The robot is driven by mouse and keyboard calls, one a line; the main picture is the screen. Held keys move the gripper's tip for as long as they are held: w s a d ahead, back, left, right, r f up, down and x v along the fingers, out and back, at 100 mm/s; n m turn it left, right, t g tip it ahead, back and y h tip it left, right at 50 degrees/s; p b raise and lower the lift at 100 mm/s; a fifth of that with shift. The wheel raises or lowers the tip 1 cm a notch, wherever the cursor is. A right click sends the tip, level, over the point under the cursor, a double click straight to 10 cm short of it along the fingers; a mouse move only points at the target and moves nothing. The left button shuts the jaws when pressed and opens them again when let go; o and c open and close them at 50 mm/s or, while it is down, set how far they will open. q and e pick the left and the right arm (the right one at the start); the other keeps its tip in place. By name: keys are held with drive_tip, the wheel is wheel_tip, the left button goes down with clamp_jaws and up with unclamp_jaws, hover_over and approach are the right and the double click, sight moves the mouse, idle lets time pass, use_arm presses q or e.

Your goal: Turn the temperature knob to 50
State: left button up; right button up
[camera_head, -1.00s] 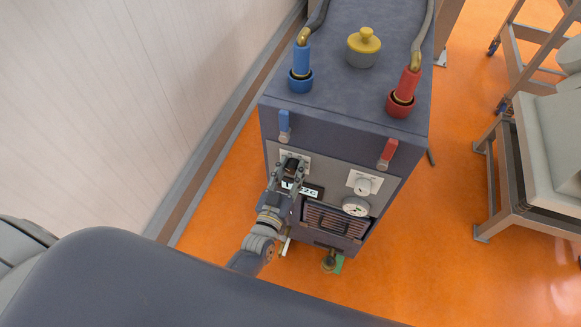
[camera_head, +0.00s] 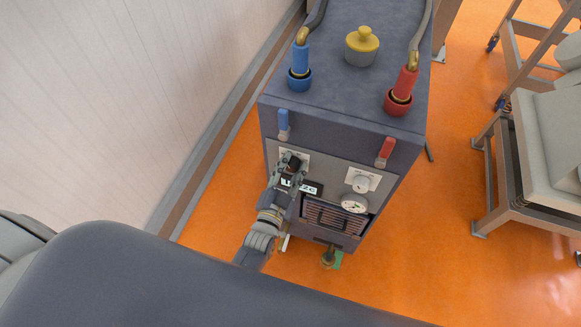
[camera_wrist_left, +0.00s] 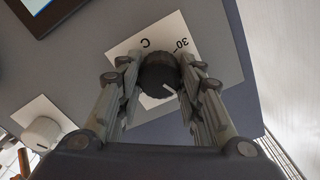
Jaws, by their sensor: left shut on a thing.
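The temperature knob (camera_wrist_left: 160,76) is a dark round knob on a white dial plate (camera_wrist_left: 172,32) marked "C" and "30". My left gripper (camera_wrist_left: 158,82) is shut on the knob, with one finger on each side of it. A light pointer line shows on the knob, but the number it points at cannot be read. In the head view my left gripper (camera_head: 291,168) is at the upper left of the grey machine's (camera_head: 335,190) front panel and mostly hides the knob and its plate. My right gripper is not in view.
A blue lever (camera_head: 284,120) and a red lever (camera_head: 386,148) are above. A wall stands close on the left.

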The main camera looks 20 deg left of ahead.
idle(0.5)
use_arm(q)
drive_tip(key=o, duration=1.1)
drive_tip(key=shift+c, duration=0.2)
drive_tip(key=shift+s, duration=0.1)
drive_tip(key=s, duration=1.2)
drive_tip(key=shift+a, duration=0.2)
drive_tip(key=shift+w, duration=0.1)
